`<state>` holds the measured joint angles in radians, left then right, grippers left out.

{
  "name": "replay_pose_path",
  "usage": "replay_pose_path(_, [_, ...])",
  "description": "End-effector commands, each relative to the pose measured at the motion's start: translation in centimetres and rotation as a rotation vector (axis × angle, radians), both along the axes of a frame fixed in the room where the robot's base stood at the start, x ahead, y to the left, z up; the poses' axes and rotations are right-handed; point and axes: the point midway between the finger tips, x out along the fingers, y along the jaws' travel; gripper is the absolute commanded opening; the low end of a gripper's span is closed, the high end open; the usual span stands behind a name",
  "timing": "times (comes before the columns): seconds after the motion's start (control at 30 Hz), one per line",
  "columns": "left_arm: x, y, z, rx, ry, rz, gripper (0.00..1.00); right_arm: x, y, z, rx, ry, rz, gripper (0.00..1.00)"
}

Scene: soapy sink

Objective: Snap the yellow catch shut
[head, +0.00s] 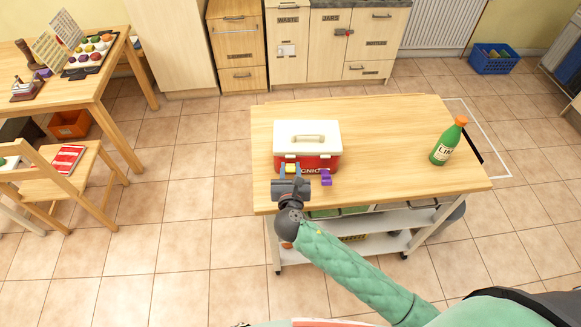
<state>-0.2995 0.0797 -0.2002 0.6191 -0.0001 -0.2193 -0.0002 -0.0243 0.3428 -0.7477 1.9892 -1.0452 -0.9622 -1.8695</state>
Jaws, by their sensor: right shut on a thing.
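A red picnic box (318,163) with a white lid (307,133) stands at the left of the wooden cart top. The lid lies on the box and has a pale handle on top. My right gripper (290,169) is at the left part of the box's front, with its fingers on either side of the yellow catch (291,168) and shut on it. The gripper hides part of the catch, so I cannot tell whether it is latched. A purple catch (326,177) sticks out from the box's front, to the right of my gripper. My left gripper is out of view.
A green bottle (445,144) with an orange cap stands at the right of the cart top (385,160). The cart top between box and bottle is clear. A table (95,85) and a chair (75,175) stand at the left, cabinets at the back.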

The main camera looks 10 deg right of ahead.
Motion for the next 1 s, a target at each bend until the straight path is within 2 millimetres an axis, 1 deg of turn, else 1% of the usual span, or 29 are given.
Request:
replay_pose_path(0.03, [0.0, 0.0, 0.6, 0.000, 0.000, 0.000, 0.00, 0.1, 0.0, 0.5, 0.002, 0.010, 0.000, 0.00])
replay_pose_path(0.3, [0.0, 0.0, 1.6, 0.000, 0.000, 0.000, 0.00, 0.5, 0.0, 0.5, 0.007, 0.064, -0.001, 0.00])
replay_pose_path(0.93, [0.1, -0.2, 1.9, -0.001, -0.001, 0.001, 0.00, 0.6, -0.1, 0.4, 0.009, 0.084, -0.001, 0.00])
replay_pose_path(1.0, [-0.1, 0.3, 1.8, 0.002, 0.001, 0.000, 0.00, 0.6, -0.1, 0.4, 0.009, 0.084, -0.001, 0.00])
